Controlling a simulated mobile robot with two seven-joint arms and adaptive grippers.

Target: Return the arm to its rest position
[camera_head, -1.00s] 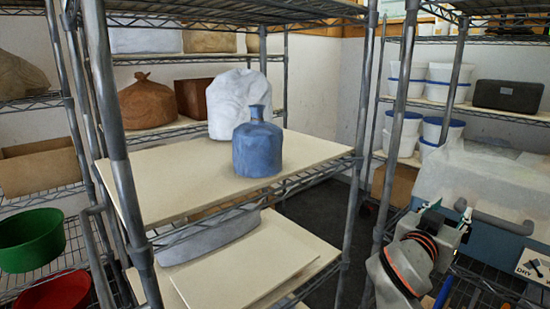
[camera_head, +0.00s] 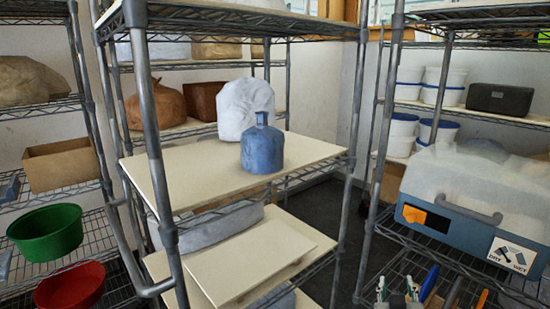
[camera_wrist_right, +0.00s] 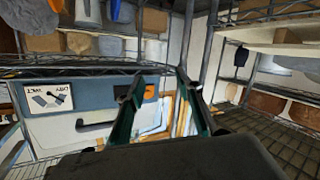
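My right gripper (camera_head: 396,289) is low at the bottom edge of the head view, right of centre, with its two fingertips apart and pointing up. In the right wrist view my right gripper (camera_wrist_right: 157,100) is open, with nothing between its fingers. Behind the fingers in that view is a blue-and-clear case (camera_wrist_right: 95,105). The rest of my right arm is cut off below the head view. My left gripper does not show clearly in either view.
The blue-based case (camera_head: 455,222) sits on the right wire rack, above the gripper. A blue jug (camera_head: 262,150) and a white bag (camera_head: 240,108) stand on the middle rack's board. A green bowl (camera_head: 50,232) and a red bowl (camera_head: 72,288) are at left. Rack posts (camera_head: 367,150) stand close by.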

